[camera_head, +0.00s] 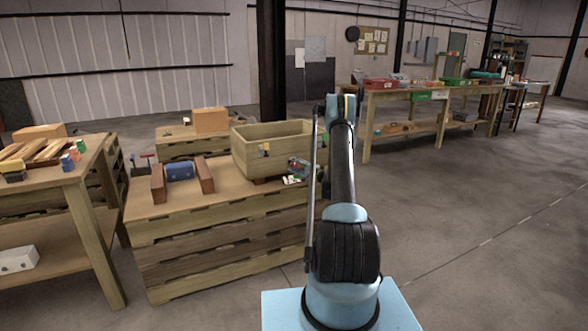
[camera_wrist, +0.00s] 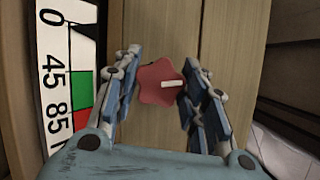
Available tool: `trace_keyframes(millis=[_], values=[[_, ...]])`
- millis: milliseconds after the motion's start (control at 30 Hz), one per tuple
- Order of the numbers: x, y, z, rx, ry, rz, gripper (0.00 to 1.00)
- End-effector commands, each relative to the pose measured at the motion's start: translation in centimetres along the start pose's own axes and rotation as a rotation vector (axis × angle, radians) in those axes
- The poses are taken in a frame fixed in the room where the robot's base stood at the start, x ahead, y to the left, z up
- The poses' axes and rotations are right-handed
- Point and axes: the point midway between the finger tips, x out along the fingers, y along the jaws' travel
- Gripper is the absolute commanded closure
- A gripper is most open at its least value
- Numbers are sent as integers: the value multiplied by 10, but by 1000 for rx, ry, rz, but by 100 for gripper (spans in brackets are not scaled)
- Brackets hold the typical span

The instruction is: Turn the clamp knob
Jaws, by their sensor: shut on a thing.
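The clamp knob (camera_wrist: 152,88) is red and star-shaped, with a white pointer bar on its face, in the middle of the wrist view. The bar points to the right. My gripper (camera_wrist: 161,62) has one finger on each side of the knob and is shut on it. A white scale plate (camera_wrist: 55,92) at the left carries 0, 45 and 85 with a green and a red block. In the head view my arm extends toward the wooden bin (camera_head: 256,153); I cannot make out the knob there.
A pallet-like wooden bench (camera_head: 225,205) holds the bin and a blue roller (camera_head: 180,170) between two brown blocks. Another table (camera_head: 62,180) stands at the left with small coloured items. A long workbench (camera_head: 430,90) stands at the back right. The floor at the right is clear.

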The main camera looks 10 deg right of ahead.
Motion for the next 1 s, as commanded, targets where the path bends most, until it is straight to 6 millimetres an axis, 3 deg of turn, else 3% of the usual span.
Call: trace_keyframes(millis=[367,400,500,833,1000], values=[[-2,2,-3,1,6,1,85],[-2,2,-3,1,6,1,57],[-1,1,-2,1,5,1,40],[-1,0,-1,2,2,0,40],[-15,0,-1,2,3,-1,40]])
